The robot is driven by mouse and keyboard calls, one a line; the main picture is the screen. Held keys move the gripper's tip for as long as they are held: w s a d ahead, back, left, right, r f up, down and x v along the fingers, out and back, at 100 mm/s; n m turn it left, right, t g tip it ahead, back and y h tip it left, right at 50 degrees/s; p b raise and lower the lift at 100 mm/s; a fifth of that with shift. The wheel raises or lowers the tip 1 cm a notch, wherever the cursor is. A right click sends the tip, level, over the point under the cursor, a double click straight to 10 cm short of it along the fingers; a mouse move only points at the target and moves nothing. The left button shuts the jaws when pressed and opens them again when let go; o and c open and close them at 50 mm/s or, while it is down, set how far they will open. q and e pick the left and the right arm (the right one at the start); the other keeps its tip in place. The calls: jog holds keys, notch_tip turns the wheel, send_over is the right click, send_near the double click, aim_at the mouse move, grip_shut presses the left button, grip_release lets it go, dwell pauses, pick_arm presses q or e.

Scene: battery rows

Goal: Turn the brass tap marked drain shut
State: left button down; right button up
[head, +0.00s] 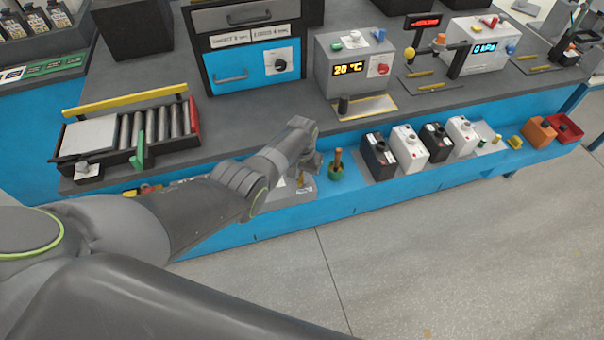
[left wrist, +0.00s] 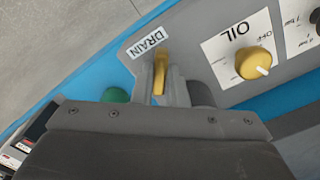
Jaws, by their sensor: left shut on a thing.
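The brass tap (left wrist: 160,72) shows as a yellow handle in the left wrist view, right beside the white DRAIN label (left wrist: 147,43) on a grey panel (left wrist: 193,75). The handle stands nearly upright in that picture. My left gripper (left wrist: 161,92) is shut on the handle, one finger on each side. The handle's lower part and its base are hidden by the fingers. In the head view my left gripper (head: 302,176) is low at the front ledge of the blue bench, and the tap is too small and covered to make out. My right gripper is not in view.
A yellow OIL knob (left wrist: 253,62) sits on the same panel. A green pot (head: 336,173) stands close to the gripper on the ledge, with black and white batteries (head: 408,149) to its right. A 20 °C box (head: 342,73) stands behind. The front floor is clear.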

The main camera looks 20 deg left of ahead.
pick_arm(q)
jog(key=m, duration=0.5)
jog(key=shift+m, duration=2.6)
jog(key=c, duration=1.4)
grip_release()
jog(key=shift+c, duration=0.2)
